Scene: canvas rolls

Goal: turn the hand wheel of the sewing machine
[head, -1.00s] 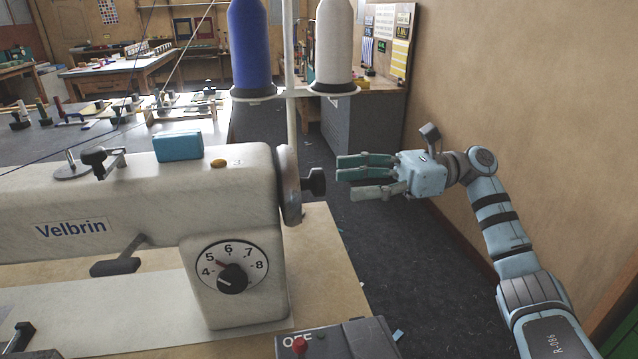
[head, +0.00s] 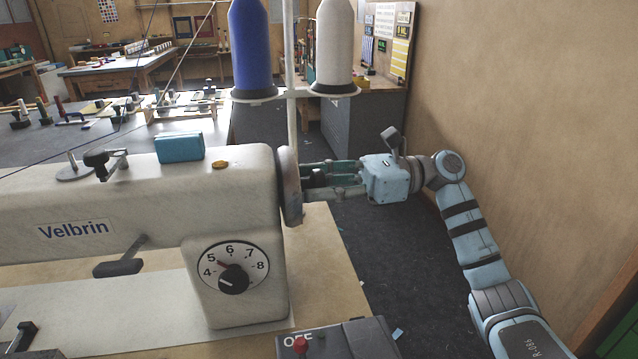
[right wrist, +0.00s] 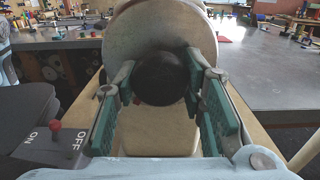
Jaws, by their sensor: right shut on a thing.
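The white sewing machine (head: 150,200), lettered "Velbrin", stands on the left of the head view. Its hand wheel (head: 289,186) is the pale disc at the machine's right end, and a black knob (head: 318,179) sticks out from it. My right gripper (head: 307,180) reaches in from the right and its fingers are shut on the knob. In the right wrist view the dark round knob (right wrist: 161,78) sits between the green-padded fingers, with the pale hand wheel (right wrist: 150,25) behind it. My left gripper is not in view.
A dark switch box (head: 345,338) with a red lever, marked OFF, sits at the table's front edge. Blue (head: 250,45) and white (head: 333,40) thread cones stand on a post behind the wheel. Open floor lies between the table and the right wall.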

